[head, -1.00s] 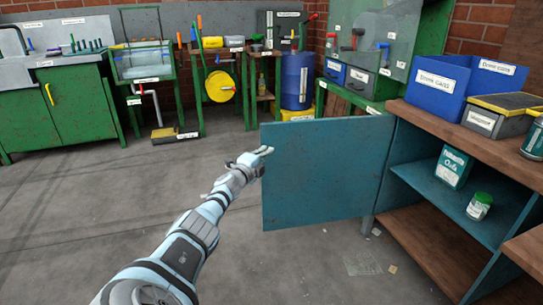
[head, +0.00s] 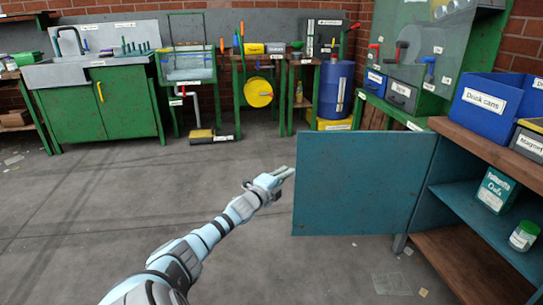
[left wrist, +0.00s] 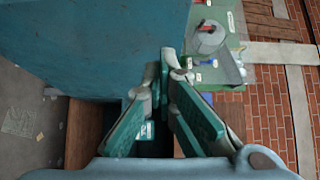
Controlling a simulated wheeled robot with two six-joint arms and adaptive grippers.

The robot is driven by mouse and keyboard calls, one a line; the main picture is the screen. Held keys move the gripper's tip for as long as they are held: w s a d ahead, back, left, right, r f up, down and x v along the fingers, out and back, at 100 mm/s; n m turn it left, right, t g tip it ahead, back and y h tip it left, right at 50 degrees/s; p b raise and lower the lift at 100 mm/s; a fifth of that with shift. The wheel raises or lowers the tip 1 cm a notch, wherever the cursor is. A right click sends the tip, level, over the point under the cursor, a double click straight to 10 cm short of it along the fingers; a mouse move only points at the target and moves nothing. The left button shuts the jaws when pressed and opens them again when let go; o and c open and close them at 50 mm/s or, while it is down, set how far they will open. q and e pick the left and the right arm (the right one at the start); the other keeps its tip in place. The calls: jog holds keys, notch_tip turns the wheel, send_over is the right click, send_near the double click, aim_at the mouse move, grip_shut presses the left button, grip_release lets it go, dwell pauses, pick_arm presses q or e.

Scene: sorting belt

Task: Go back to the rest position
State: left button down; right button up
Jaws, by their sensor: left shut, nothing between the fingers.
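My left gripper (head: 284,173) is shut and empty, with its arm stretched forward from the bottom of the head view. Its tips are by the left edge of the open blue cabinet door (head: 362,185); I cannot tell whether they touch it. In the left wrist view the green-padded fingers (left wrist: 171,66) come together at the tips with nothing between them, and the door's blue panel (left wrist: 85,45) fills the upper left. My right gripper is not in view.
The blue cabinet (head: 468,207) stands open at the right, with an oats box (head: 496,190) and a green-lidded jar (head: 524,236) on its shelf. A blue drink cans bin (head: 490,104) is on top. Grey floor (head: 120,205) to the left is clear.

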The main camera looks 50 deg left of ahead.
pick_arm(q)
jog(key=shift+s+a+r+p, duration=0.1)
jog(key=shift+s+a+p, duration=0.25)
jog(key=shift+s+p, duration=0.4)
jog(key=shift+s+a+r+p, duration=0.1)
jog(key=shift+s+a+p, duration=0.3)
jog(key=shift+s, duration=0.6)
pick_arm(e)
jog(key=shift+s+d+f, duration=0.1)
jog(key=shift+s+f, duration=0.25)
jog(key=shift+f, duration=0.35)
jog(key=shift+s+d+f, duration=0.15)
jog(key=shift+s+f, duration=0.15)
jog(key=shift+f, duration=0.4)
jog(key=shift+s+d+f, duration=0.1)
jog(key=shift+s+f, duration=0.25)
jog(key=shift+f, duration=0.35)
